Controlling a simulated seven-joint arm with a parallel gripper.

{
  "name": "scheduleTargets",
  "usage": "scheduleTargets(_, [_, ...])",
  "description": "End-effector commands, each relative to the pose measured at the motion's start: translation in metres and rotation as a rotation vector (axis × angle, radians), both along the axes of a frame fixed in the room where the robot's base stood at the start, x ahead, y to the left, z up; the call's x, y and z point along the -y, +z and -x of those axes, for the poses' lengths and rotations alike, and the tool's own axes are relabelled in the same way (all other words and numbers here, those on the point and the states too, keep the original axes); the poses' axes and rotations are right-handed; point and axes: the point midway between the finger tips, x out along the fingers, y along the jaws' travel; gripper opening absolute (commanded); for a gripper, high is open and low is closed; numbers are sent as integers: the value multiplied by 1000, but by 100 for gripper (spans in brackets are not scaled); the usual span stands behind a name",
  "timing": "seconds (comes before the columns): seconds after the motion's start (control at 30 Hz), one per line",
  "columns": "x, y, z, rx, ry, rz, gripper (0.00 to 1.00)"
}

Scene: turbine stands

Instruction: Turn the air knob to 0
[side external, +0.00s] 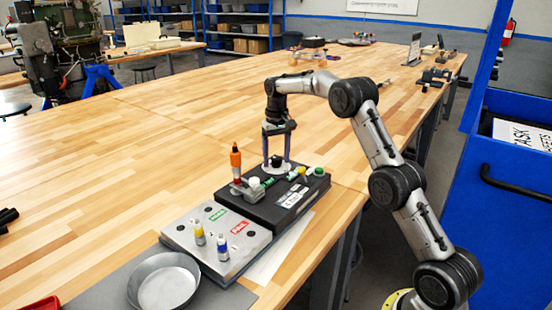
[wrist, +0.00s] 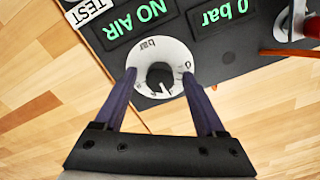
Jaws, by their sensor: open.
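The air knob (wrist: 160,76) shows in the wrist view as a dark round centre inside a white dial ring (wrist: 165,48) marked "bar" with numbers. I cannot tell clearly which number it points to. My gripper (wrist: 159,73) is open, its two purple fingers on the left and right sides of the dial, fingertips near its edge. I cannot tell if they touch the knob. In the side view the white dial (side external: 277,168) is on the far edge of the black box (side external: 262,212), with my gripper (side external: 276,162) pointing straight down over it.
Green displays read "NO AIR" (wrist: 138,18) and "0 bar" (wrist: 222,14), upside down. An orange-tipped tool (side external: 236,162) stands upright on the box. A grey plate (side external: 180,232) with PASS and FAIL labels and small bottles, and a metal bowl (side external: 163,284), lie nearer.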

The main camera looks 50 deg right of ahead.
Motion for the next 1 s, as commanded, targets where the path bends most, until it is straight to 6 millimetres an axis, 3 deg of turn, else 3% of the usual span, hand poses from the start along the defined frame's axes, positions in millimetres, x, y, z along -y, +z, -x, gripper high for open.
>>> scheduleTargets(0.67, [0,-5,0,1,0,1,72])
scheduleTargets(1.0, [0,-5,0,0,0,0,15])
